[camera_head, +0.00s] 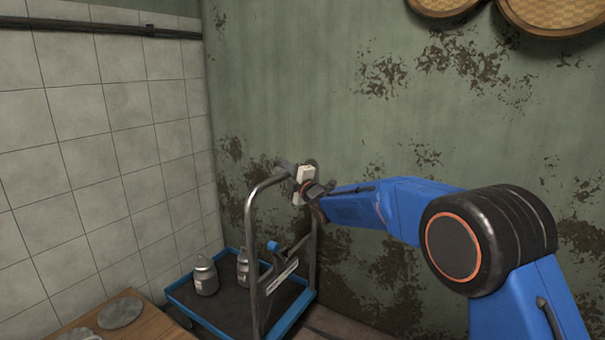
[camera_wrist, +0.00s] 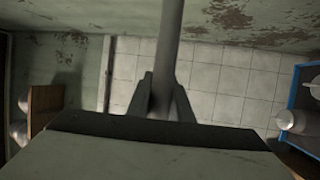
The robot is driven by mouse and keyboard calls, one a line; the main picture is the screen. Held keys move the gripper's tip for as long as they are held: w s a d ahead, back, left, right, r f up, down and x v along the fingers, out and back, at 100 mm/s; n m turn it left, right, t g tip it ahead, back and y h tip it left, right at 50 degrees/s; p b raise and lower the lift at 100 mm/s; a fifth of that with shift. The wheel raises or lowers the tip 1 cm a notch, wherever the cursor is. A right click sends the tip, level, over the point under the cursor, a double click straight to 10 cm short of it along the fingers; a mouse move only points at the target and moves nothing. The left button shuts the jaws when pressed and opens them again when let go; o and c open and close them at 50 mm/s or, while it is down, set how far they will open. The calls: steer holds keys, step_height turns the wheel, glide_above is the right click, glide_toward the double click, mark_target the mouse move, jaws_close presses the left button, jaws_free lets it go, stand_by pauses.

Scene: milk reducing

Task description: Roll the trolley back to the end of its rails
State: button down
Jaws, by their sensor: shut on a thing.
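The trolley (camera_head: 188,296) is a low blue-edged platform with a dark deck and a tall grey metal push handle (camera_head: 250,232). It stands in the corner by the tiled wall. My gripper (camera_head: 290,172) is at the top bar of the handle in the head view. In the wrist view my gripper (camera_wrist: 163,100) has its two fingers closed on either side of the grey handle bar (camera_wrist: 169,45). The trolley's blue edge (camera_wrist: 293,92) also shows at the right of the wrist view. The rails are mostly hidden under and behind the trolley.
Two metal milk cans (camera_head: 205,277) stand on the trolley deck. A wooden table (camera_head: 145,326) with round grey lids (camera_head: 121,313) is at the lower left, close to the trolley. The green wall (camera_head: 350,110) is close behind my arm. Round woven items hang at upper right.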

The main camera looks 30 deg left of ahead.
steer(key=a, duration=0.9)
steer(key=shift+w+a, duration=0.15)
steer(key=shift+a, duration=0.25)
steer(key=c, duration=1.6)
jaws_free()
steer(key=shift+a, duration=0.2)
steer(key=shift+d, duration=0.15)
steer(key=v, duration=1.7)
steer(key=shift+f, duration=0.15)
